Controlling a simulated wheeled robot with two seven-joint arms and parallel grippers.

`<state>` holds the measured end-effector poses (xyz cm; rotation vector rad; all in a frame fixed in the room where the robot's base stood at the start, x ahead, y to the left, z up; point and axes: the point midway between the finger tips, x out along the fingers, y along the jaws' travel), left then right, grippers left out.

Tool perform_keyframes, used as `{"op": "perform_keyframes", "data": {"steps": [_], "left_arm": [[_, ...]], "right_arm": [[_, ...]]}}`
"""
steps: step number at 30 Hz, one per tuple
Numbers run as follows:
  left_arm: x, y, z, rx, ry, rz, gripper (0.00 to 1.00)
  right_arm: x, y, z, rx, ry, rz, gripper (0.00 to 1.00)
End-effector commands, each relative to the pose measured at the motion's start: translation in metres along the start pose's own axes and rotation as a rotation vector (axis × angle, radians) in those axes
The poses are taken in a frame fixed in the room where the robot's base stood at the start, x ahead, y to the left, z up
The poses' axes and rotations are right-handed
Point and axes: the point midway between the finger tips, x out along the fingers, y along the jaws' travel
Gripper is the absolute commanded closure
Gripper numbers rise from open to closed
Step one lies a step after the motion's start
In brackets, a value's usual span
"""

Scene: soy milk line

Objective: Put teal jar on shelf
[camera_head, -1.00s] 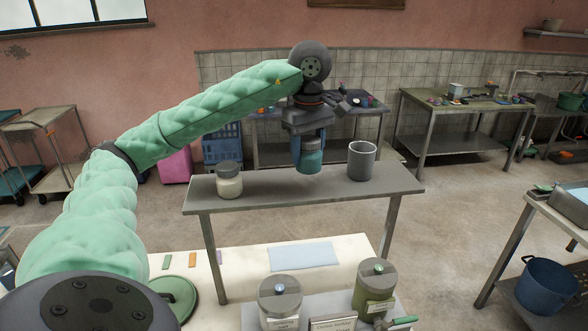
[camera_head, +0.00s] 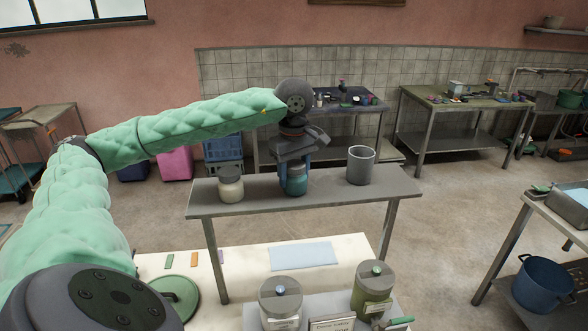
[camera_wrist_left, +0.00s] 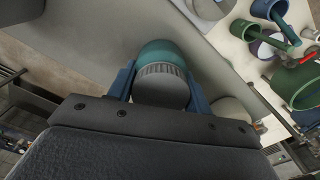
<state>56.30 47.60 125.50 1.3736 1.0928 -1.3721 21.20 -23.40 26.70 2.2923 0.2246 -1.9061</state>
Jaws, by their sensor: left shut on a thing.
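The teal jar (camera_head: 295,181) has a grey lid and is at the grey shelf (camera_head: 330,192), between a cream jar and a grey cup. My left gripper (camera_head: 295,178) is shut on the teal jar from above. In the left wrist view the teal jar (camera_wrist_left: 162,75) sits between blue fingers, lid toward the camera. The jar's base looks at or very near the shelf top; I cannot tell whether it touches. My right gripper is not in view.
The cream jar (camera_head: 230,184) stands left of the teal jar, and the grey cup (camera_head: 361,165) stands right. In front is a white counter (camera_head: 235,262) with two lidded canisters, the green one (camera_head: 372,290) at right. Shelf space between teal jar and cup is clear.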

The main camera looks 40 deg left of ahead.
Motion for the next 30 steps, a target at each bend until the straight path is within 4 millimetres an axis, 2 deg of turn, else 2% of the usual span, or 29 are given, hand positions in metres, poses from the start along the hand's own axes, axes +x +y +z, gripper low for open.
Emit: {"op": "perform_keyframes", "data": {"steps": [9, 18, 19, 21, 22, 30], "left_arm": [[0.0022, 0.0001, 0.0002, 0.0, 0.0, 0.0, 0.77], [0.0048, 0.0001, 0.0002, 0.0, 0.0, 0.0, 0.77], [0.0042, 0.0001, 0.0002, 0.0, 0.0, 0.0, 0.44], [0.0042, 0.0001, 0.0002, 0.0, 0.0, 0.0, 0.31], [0.0042, 0.0001, 0.0002, 0.0, 0.0, 0.0, 0.28], [0.0039, 0.0, 0.0002, 0.0, 0.0, 0.0, 0.28]], "right_arm": [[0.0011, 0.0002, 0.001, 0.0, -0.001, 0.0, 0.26], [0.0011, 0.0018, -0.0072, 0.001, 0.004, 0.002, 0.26], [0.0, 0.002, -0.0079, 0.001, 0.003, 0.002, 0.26], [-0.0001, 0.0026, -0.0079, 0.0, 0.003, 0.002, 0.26], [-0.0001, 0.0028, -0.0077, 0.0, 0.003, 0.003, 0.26], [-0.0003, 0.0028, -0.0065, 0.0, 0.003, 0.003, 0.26]]}}
